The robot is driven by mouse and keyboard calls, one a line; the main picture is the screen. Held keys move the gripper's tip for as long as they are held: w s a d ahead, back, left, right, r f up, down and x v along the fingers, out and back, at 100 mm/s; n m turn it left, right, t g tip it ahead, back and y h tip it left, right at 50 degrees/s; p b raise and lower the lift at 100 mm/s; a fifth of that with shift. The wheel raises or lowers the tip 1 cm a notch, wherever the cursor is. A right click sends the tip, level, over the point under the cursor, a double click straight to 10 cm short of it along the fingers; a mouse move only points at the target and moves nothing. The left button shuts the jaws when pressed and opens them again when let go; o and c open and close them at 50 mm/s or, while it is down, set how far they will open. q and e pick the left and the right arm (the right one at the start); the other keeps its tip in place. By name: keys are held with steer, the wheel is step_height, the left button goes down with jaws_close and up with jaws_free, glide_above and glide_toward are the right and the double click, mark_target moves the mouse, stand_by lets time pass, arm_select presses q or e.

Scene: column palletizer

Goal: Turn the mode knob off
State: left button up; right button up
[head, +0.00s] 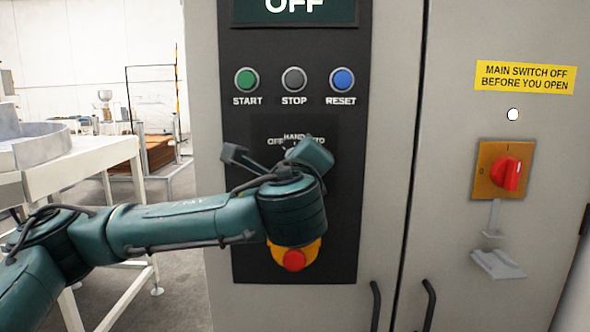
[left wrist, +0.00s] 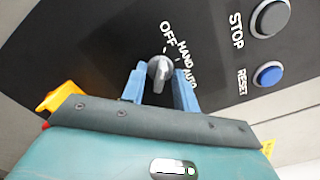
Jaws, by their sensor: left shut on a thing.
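The mode knob (left wrist: 159,70) is a small grey knob on the dark panel, with the labels OFF, HAND and AUTO around it in the left wrist view. My left gripper (left wrist: 160,87) has its two blue fingers on either side of the knob and is shut on it. I cannot tell for certain which label the knob points to. In the head view my left arm and wrist cover most of the knob. The display (head: 296,10) above the buttons reads OFF. My right gripper is in neither view.
The green START (head: 247,80), grey STOP (head: 293,79) and blue RESET (head: 342,79) buttons sit above the knob. A red emergency button (head: 294,260) is just below my wrist. A red main switch (head: 507,173) is on the right door. A white table (head: 90,165) stands left.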

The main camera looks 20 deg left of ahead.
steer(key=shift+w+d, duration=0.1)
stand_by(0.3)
arm_select(q)
steer(key=o, duration=1)
steer(key=shift+c, duration=0.2)
steer(key=shift+s, duration=0.1)
steer(key=b+v, duration=0.1)
steer(key=v, duration=0.6)
steer(key=shift+s, duration=0.2)
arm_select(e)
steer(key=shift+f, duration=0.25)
arm_select(q)
steer(key=shift+d, duration=0.1)
